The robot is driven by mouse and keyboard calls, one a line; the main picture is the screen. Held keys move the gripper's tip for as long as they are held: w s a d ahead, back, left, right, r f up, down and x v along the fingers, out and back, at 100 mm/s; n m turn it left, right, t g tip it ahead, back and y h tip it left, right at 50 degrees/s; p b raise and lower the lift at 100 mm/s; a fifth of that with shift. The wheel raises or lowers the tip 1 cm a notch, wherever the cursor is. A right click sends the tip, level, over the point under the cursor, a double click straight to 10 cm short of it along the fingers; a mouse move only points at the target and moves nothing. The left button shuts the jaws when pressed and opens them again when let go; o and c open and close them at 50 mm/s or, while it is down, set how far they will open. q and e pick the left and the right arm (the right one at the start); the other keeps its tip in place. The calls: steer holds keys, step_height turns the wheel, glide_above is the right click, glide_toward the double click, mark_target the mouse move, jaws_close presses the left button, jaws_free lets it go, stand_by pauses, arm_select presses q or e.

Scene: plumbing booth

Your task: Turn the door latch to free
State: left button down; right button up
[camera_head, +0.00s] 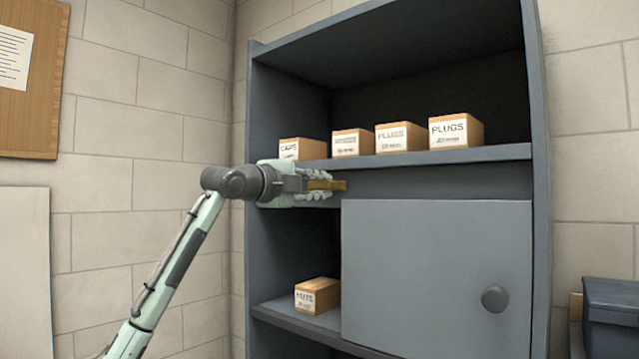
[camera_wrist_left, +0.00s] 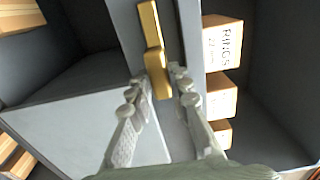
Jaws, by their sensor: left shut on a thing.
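The brass-coloured door latch (camera_head: 327,185) sits on the grey rail under the upper shelf, just above the top left corner of the door (camera_head: 430,270). Its bar lies about level, along the rail, and does not cross the door's face. My left gripper (camera_head: 308,187) comes in from the left and is shut on the latch. In the left wrist view, the latch (camera_wrist_left: 149,30) runs between the two fingers of my left gripper (camera_wrist_left: 157,88), which hides part of it. My right gripper is not in view.
Several labelled boxes, one marked plugs (camera_head: 455,131), stand on the upper shelf (camera_head: 430,157) close above my left gripper. Another box (camera_head: 317,296) stands on the lower shelf. The door has a round knob (camera_head: 495,298). A dark bin (camera_head: 611,305) is at the right.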

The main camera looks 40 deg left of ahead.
arm_select(q)
steer(key=shift+d+f, duration=0.15)
steer(key=shift+f, duration=0.1)
steer(key=c, duration=1.7)
jaws_free()
steer(key=o, duration=0.3)
steer(key=shift+r, duration=0.15)
steer(key=shift+s, duration=0.1)
steer(key=s+a, duration=0.1)
steer(key=s, duration=1)
steer(key=shift+s, duration=0.4)
